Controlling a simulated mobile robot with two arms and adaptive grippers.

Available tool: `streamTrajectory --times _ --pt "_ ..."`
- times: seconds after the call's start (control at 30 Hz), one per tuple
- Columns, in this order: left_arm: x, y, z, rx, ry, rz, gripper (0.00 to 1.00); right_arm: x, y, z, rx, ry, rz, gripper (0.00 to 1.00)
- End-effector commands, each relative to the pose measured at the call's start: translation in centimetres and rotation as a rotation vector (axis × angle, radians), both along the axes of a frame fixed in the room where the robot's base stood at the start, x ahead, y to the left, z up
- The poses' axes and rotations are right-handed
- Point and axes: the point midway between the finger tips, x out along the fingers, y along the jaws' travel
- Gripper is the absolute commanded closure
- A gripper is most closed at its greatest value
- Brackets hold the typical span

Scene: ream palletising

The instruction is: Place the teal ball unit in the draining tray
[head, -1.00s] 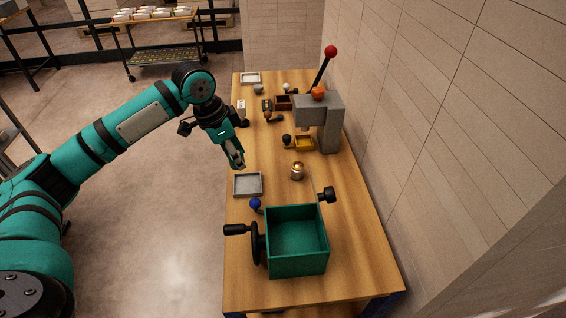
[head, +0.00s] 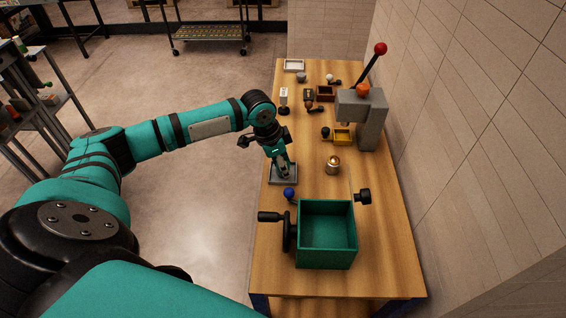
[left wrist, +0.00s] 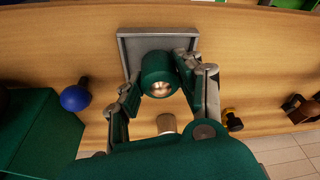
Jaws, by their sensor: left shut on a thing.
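My left gripper (head: 284,174) is over the grey square tray (head: 273,183), which lies near the table's left edge. In the left wrist view my left gripper (left wrist: 159,78) is shut on the teal ball unit (left wrist: 157,66), a dark teal cylinder with a shiny coppery ball at the end facing the camera. The grey tray (left wrist: 126,45) shows just behind the unit. I cannot tell whether the unit touches the tray floor. In the head view the fingers mostly hide the unit. My right gripper is not in view.
A green open box (head: 327,262) with a crank stands nearer, and a blue ball knob (head: 289,193) sits between it and the tray. A brass-domed metal piece (head: 333,166) stands to the right.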

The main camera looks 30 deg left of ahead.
Motion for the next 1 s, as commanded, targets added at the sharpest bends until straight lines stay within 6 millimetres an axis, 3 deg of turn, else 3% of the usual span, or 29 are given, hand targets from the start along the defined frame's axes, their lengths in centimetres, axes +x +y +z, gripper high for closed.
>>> streamTrajectory --times 0.27,0.3,0.37,0.73,1.0 --pt "0.0 0.0 -0.2 -0.001 -0.001 0.000 1.00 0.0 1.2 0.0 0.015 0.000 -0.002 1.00" --pt "0.0 0.0 -0.3 0.000 0.000 0.000 0.63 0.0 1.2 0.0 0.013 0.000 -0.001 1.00" --pt "0.0 0.0 -0.2 0.000 0.000 -0.001 0.55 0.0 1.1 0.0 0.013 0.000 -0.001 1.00" --pt "0.0 0.1 0.4 0.001 -0.002 0.001 0.54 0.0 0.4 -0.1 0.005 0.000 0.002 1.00" --pt "-0.9 1.0 5.1 0.001 -0.005 0.000 0.54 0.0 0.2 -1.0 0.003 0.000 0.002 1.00"
